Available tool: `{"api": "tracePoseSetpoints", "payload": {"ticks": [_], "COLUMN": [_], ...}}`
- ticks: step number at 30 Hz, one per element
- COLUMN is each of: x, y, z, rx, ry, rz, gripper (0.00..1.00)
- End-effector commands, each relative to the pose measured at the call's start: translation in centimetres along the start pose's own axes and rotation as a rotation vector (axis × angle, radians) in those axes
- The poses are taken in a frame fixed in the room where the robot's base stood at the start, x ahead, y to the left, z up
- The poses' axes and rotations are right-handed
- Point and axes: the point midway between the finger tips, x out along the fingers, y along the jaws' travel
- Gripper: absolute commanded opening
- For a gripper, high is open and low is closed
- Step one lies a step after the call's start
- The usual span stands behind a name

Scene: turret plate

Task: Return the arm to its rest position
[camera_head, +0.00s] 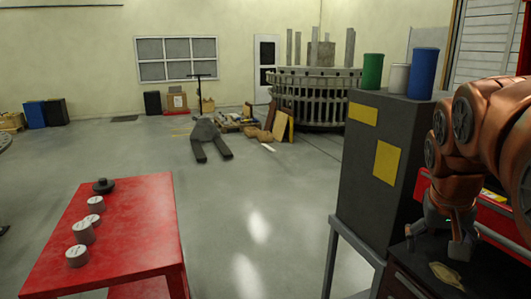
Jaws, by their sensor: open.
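My copper-coloured arm (490,130) comes in from the right edge, bent, with its end pointing down. My gripper (436,240) hangs at the lower right with its fingers apart, and nothing shows between them. It is above or close over a dark cabinet top (480,270); the exact gap cannot be told.
A small tan item (447,275) lies on that cabinet top below my gripper. Left of my arm stands a tall dark box (375,190) bearing green, white and blue cylinders (421,72). A red table (130,235) holds several grey weights (77,256). Open floor lies between.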

Motion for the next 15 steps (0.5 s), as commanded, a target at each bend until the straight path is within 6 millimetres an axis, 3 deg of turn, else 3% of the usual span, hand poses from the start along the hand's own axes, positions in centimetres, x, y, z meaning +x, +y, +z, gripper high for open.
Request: {"api": "tracePoseSetpoints", "payload": {"ticks": [6, 15], "x": [2.4, 5.5], "y": [-4.0, -7.1], "z": [8.2, 20.3], "rx": [-0.124, -0.282], "ry": [-0.119, -0.289], "rz": [-0.063, -0.132], "gripper": [0.89, 0.89]}}
